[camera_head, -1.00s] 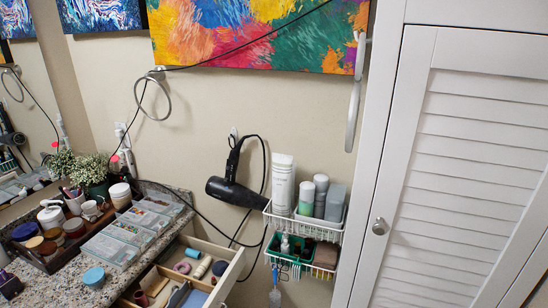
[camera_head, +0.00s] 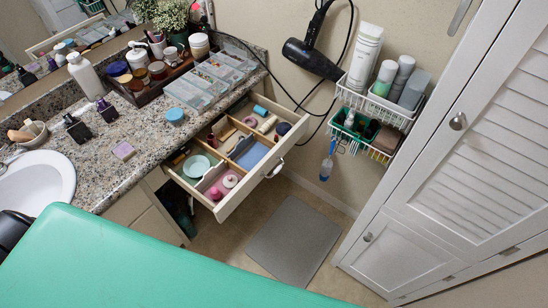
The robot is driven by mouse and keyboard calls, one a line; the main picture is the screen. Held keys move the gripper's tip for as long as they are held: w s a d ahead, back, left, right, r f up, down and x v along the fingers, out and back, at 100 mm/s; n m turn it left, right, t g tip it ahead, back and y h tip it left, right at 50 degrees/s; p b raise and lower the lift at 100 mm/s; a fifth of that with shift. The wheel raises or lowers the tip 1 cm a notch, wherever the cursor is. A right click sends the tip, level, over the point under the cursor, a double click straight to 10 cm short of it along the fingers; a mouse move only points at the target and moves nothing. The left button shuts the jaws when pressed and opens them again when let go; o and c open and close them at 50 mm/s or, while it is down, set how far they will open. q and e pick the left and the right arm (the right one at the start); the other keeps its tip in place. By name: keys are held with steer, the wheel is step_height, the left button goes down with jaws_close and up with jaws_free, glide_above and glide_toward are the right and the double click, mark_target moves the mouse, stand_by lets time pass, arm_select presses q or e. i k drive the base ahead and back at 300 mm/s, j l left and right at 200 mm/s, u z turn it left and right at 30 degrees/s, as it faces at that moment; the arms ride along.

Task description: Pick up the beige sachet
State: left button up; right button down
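I cannot make out the beige sachet for certain. The open drawer (camera_head: 240,196) under the counter has several compartments holding small items. Among these are a cream-coloured roll-like piece (camera_head: 268,124) near the back and a brownish piece (camera_head: 222,126) beside it; both are too small to identify. A pale green round dish (camera_head: 196,166), pink pieces (camera_head: 216,193) and a blue-grey flat piece (camera_head: 252,156) also lie in the drawer. Neither of my grippers is in view.
The granite counter (camera_head: 150,135) carries a sink (camera_head: 40,182), bottles, a jar tray and clear boxes (camera_head: 200,93). Wire baskets (camera_head: 376,108) and a hair dryer (camera_head: 310,58) hang on the wall. A white louvred door (camera_head: 480,130) stands right.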

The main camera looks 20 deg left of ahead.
mark_target(122, 150)
steer(key=u, duration=1.8)
steer(key=i+j+z, duration=0.1)
steer(key=j, duration=0.25)
steer(key=i+j, duration=0.15)
steer(key=j, duration=0.25)
steer(key=i+j+z, duration=0.15)
steer(key=j, duration=0.65)
steer(key=i+j+z, duration=0.15)
steer(key=j, duration=0.25)
